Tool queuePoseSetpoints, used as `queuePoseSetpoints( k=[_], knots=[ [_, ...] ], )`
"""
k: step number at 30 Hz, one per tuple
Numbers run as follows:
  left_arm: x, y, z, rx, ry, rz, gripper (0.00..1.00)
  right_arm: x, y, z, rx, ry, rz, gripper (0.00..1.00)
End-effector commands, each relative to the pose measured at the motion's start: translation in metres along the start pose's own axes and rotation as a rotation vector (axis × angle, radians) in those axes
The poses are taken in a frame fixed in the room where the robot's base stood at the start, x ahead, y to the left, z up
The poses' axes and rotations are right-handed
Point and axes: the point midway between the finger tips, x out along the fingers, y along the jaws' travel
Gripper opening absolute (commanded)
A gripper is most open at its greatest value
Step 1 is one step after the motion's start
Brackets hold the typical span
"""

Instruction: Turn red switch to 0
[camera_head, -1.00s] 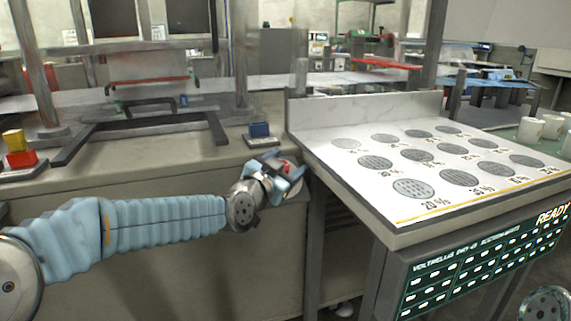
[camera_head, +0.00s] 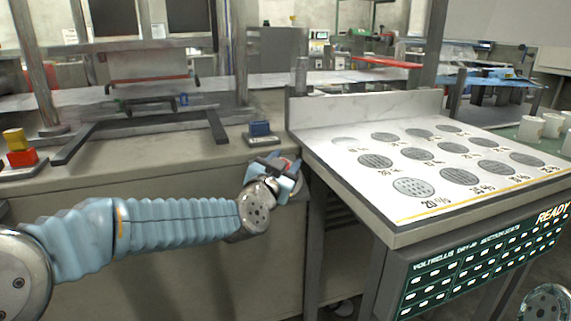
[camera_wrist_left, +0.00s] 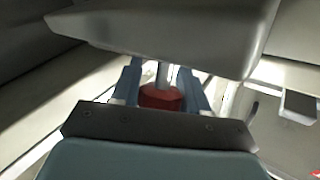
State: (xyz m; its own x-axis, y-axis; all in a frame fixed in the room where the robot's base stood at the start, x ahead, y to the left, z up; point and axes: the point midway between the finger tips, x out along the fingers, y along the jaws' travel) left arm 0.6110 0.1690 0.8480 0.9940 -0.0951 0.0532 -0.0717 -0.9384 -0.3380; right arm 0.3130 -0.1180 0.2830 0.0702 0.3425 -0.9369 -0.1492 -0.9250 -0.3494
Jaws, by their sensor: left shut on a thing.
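The red switch (camera_wrist_left: 161,97) shows in the left wrist view as a red knob with a grey stem, between the two blue-grey fingers of my left gripper (camera_wrist_left: 161,88). In the head view my left gripper (camera_head: 283,167) is at the right end of the bench front, beside the white-topped table. It is shut on the switch, and only a little red shows there. The switch's 0 mark and pointing direction cannot be made out. My right gripper is not in view.
Red and yellow blocks (camera_head: 20,150) stand at far left. The white-topped table (camera_head: 335,168) with printed discs is close on the right.

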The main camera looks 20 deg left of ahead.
Motion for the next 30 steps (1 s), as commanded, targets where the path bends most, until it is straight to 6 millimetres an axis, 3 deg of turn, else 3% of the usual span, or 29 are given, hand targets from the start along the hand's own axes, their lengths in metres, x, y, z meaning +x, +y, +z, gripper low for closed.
queuePoseSetpoints(
  k=[18, 30],
  knots=[
    [-0.002, -0.007, 0.002, -0.19, -0.002, -0.525, 0.14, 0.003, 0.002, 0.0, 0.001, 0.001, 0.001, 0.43],
    [-0.005, -0.013, 0.002, -0.278, -0.001, -0.772, 0.14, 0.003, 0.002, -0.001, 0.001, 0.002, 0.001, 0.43]
  ],
)
